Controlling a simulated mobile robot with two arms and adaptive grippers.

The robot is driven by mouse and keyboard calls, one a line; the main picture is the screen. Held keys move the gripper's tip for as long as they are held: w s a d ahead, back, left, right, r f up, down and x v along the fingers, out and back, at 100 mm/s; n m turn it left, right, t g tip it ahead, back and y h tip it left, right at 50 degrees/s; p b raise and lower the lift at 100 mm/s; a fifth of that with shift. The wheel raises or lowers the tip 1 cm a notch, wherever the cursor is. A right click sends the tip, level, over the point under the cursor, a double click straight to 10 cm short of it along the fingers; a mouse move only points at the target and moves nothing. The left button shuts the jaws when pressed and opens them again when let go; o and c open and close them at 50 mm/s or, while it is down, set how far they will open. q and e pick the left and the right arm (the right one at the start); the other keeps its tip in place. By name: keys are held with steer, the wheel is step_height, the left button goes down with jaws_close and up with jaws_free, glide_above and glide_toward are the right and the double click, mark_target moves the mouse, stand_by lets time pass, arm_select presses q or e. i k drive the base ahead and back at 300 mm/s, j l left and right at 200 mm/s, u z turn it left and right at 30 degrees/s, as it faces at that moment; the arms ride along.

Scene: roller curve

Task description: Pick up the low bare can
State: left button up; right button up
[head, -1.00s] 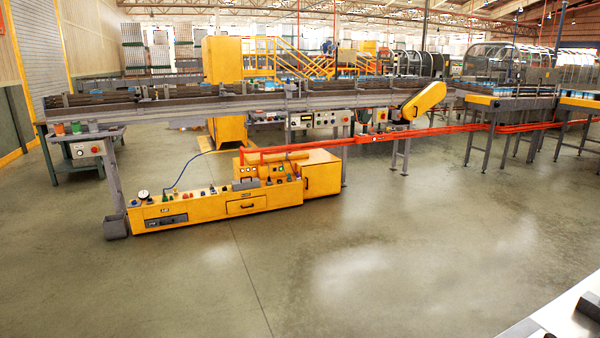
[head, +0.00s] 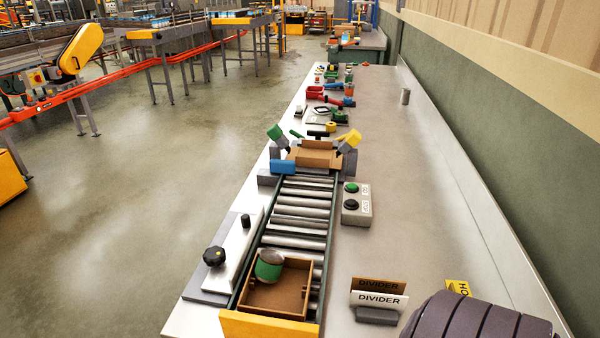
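A small bare grey metal can (head: 405,97) stands upright on the long metal bench, far back near the right wall. A can with a green side and a grey top (head: 268,266) sits tilted in a brown open box (head: 290,297) at the near end of the roller conveyor. I cannot tell which of them counts as low. Neither of my grippers is in view.
The bench (head: 420,190) runs away from me along the green wall. The roller conveyor (head: 300,210) leads to an open carton (head: 315,155) flanked by clamps. A button box (head: 356,205) and divider cards (head: 378,297) stand right of the rollers. A dark ribbed shape (head: 480,318) fills the lower right.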

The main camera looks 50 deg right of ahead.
mark_target(268, 268)
steer(key=z, duration=1.25)
steer(key=j+z, duration=0.15)
steer(key=j, duration=0.3)
steer(key=k, duration=0.05)
